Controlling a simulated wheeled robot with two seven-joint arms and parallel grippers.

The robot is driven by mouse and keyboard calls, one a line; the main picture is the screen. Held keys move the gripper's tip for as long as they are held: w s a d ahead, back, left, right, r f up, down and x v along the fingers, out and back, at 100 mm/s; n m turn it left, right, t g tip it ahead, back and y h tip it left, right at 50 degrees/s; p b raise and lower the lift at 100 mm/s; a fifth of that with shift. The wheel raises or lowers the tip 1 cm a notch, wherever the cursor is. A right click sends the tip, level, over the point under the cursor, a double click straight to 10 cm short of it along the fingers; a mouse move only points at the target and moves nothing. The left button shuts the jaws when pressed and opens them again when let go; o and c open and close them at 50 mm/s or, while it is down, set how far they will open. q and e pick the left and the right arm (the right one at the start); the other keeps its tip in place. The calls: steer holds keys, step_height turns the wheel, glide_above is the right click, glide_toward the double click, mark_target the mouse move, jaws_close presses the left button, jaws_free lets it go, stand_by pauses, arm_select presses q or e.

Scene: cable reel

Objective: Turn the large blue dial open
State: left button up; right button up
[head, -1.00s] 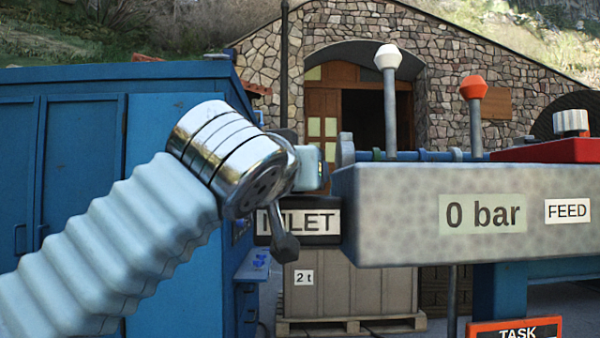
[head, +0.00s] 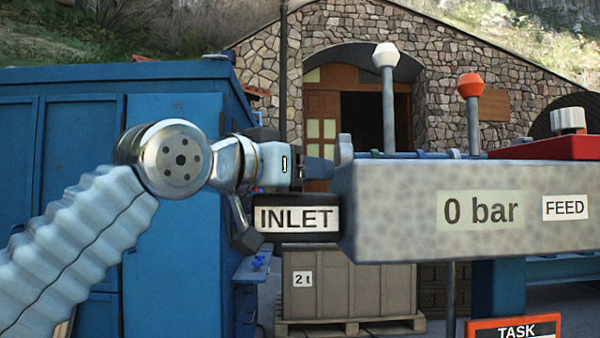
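My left gripper (head: 300,168) is at the end of the arm coming in from the left. It points right, just above the INLET sign (head: 296,217) and close to the left end of the grey panel (head: 395,210). A small dark blue piece (head: 319,169) shows at its tip, against the panel's end. I cannot tell whether this is the edge of the dial or part of the gripper. No large blue dial face shows clearly. The finger gap is too small to read. The panel's display (head: 481,210) reads 0 bar. My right gripper is not in view.
A white-topped lever (head: 388,95) and an orange-topped lever (head: 472,110) stand up behind the panel. A white knob (head: 568,120) sits on a red box (head: 550,148) at right. A blue cabinet (head: 180,220) stands behind my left arm. A crate (head: 350,285) sits below the INLET sign.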

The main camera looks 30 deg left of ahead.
arm_select(q)
steer(key=m+g+h, duration=0.1)
steer(key=m+h, duration=0.2)
steer(key=h, duration=0.1)
steer(key=shift+d+r, duration=0.1)
steer(key=shift+d, duration=0.05)
steer(key=m+g+h+p, duration=0.1)
steer(key=h, duration=0.1)
steer(key=m+g+h+p, duration=0.1)
steer(key=shift+s+d+r+m+g+h, duration=0.1)
steer(key=shift+m+g+h, duration=0.2)
steer(key=shift+h, duration=0.1)
steer(key=m+g+h+p, duration=0.4)
steer(key=g, duration=0.1)
steer(key=shift+s+d+h, duration=0.1)
steer(key=shift+d+h, duration=0.05)
steer(key=shift+h, duration=0.15)
steer(key=m+g+h+p, duration=0.1)
steer(key=m+g, duration=0.1)
steer(key=g, duration=0.1)
steer(key=shift+s+p, duration=0.15)
steer(key=shift+p, duration=0.15)
steer(key=shift+s+d+f+m+g+h+p, duration=0.1)
steer(key=shift+f+m+g+h+p, duration=0.2)
steer(key=shift+m+g, duration=0.45)
steer(key=shift+g, duration=0.35)
steer(key=o, duration=0.9)
steer(key=shift+o, duration=0.2)
